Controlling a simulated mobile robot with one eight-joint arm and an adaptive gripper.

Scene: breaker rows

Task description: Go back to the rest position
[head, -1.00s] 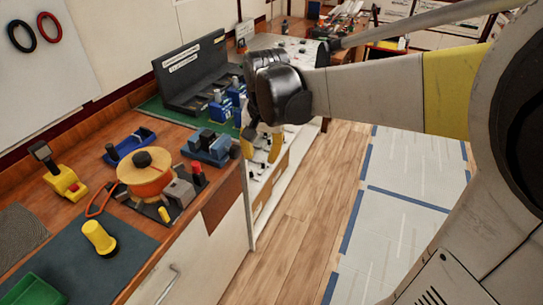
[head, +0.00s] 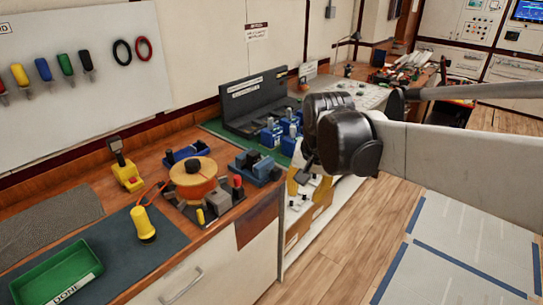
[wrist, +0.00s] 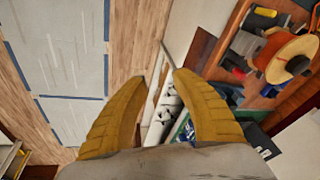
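My arm reaches in from the right of the head view. A white panel or drawer front lies below and past the fingers.
The bench carries an orange spool (head: 193,178), a yellow-and-black device (head: 128,176), a yellow cylinder (head: 143,224), blue blocks (head: 260,168) and a green tray (head: 88,283). A dark labelled rack (head: 256,98) stands behind. Open floor (head: 340,245) lies right of the bench.

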